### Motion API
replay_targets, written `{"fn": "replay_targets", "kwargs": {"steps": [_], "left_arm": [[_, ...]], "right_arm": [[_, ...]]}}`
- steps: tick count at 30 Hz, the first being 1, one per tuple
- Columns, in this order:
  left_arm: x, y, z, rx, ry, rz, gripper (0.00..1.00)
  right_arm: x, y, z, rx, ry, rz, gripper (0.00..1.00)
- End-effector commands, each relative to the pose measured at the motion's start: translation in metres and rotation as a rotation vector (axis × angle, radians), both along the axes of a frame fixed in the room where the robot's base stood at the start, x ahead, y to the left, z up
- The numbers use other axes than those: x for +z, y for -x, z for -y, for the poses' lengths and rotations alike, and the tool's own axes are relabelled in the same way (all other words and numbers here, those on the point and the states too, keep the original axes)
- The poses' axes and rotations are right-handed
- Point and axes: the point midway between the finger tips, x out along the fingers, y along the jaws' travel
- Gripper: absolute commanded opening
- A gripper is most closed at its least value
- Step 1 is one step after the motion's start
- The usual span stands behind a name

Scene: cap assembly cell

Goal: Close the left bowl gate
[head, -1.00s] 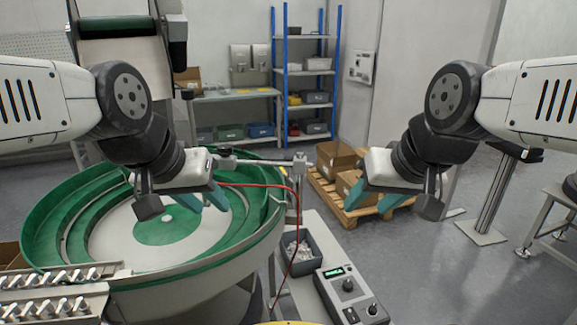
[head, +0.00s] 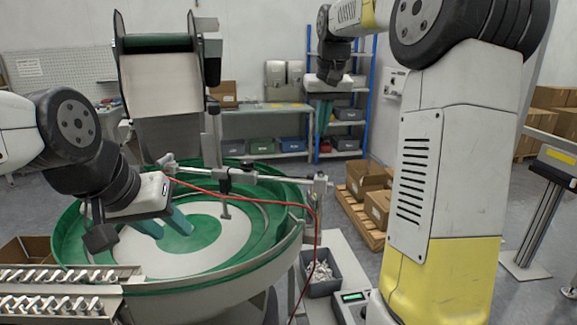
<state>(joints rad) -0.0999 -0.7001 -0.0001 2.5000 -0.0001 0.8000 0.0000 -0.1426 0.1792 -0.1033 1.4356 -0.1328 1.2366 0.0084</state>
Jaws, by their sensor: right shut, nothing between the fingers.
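The bowl feeder (head: 245,278) fills the lower left, with green tracks and a pale ring around a green centre. A grey metal bar (head: 268,180) with clamps crosses above its far right side; I cannot tell which part is the gate. My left gripper (head: 164,226) hangs over the bowl's left inner part, its teal fingers apart with nothing visible between them. It is well left of the bar's right end. My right gripper (head: 322,118) is raised at the upper middle, fingers down and shut, in front of the blue shelf and far from the bowl.
A red cable (head: 250,198) runs over the bowl and down its right side. A hopper (head: 163,95) stands behind the bowl. A metal rail rack (head: 60,305) is at the lower left. A grey bin (head: 322,283) and control box (head: 350,305) are right of the bowl.

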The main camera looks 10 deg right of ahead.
Motion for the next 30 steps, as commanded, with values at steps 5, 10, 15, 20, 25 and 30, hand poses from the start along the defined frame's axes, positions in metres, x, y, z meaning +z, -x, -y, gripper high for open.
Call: {"fn": "replay_targets", "kwargs": {"steps": [5, 10, 15, 20, 25, 30], "left_arm": [[0.000, 0.000, 0.000, 0.000, 0.000, 0.000, 0.36], [0.000, 0.000, 0.000, 0.000, 0.000, 0.000, 0.36], [0.000, 0.000, 0.000, 0.000, 0.000, 0.000, 0.36], [0.000, 0.000, 0.000, 0.000, 0.000, 0.000, 0.36], [0.000, 0.000, 0.000, 0.000, 0.000, 0.000, 0.36], [0.000, 0.000, 0.000, 0.000, 0.000, 0.000, 0.36]], "right_arm": [[-0.005, -0.014, 0.002, -0.005, 0.013, -0.012, 0.00], [-0.024, -0.019, 0.001, -0.005, 0.013, -0.014, 0.00], [-0.058, -0.028, 0.001, -0.005, 0.013, -0.015, 0.00], [-0.091, -0.038, 0.001, -0.004, 0.013, -0.015, 0.00], [-0.119, -0.040, 0.001, -0.004, 0.012, -0.013, 0.00], [-0.134, -0.041, 0.001, -0.004, 0.012, -0.011, 0.00]]}}
